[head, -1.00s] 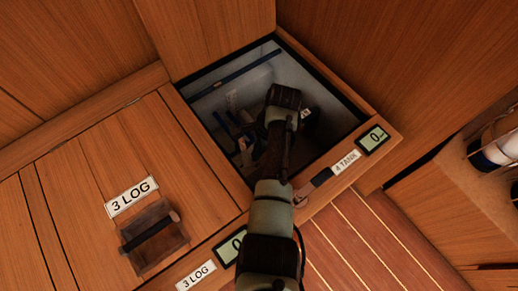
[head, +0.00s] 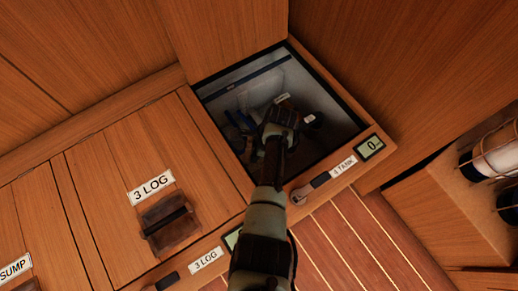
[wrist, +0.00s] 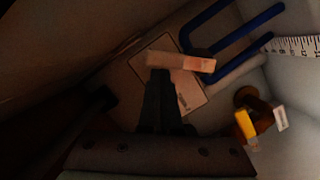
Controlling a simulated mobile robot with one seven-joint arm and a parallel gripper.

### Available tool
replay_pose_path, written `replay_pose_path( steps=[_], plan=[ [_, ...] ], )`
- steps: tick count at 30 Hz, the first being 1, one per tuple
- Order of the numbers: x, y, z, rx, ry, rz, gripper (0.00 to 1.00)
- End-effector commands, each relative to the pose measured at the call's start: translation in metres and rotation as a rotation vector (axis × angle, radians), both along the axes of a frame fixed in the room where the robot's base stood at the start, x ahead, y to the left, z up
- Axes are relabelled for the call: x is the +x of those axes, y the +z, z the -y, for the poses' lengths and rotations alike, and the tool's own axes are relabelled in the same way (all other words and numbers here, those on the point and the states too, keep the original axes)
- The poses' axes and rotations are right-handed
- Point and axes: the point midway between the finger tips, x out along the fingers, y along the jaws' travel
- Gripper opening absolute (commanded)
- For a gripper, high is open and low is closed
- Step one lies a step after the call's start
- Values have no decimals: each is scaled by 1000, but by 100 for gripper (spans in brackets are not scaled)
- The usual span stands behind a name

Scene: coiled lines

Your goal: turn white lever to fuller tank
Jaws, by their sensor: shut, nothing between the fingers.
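A pale bar (wrist: 180,63), which looks like the white lever, lies across a light square plate (wrist: 188,102) in the wrist view. My gripper (wrist: 160,74) is shut and empty, with its fingertips right at the bar's left half; I cannot tell whether they touch it. In the head view my gripper (head: 281,118) is down inside the open 4 TANK compartment (head: 347,118). Blue pipes (wrist: 240,30) run beside the lever, and a scale strip (wrist: 295,45) is at the upper right. Tank levels cannot be read here.
A yellow handle (wrist: 245,124) with a small tag sits to the right of the fingers. The compartment walls surround my gripper closely. A shut 3 LOG hatch (head: 120,200) lies to the left, and a rack with white cylinders (head: 492,165) stands at the right.

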Motion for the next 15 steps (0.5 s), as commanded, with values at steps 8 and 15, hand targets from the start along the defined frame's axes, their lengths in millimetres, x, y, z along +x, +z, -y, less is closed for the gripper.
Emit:
replay_pose_path(
  steps=[8,15],
  plan=[
    [0,-1,-1,2,3,0,0],
    [3,-2,3,1,2,1,0]
  ],
)
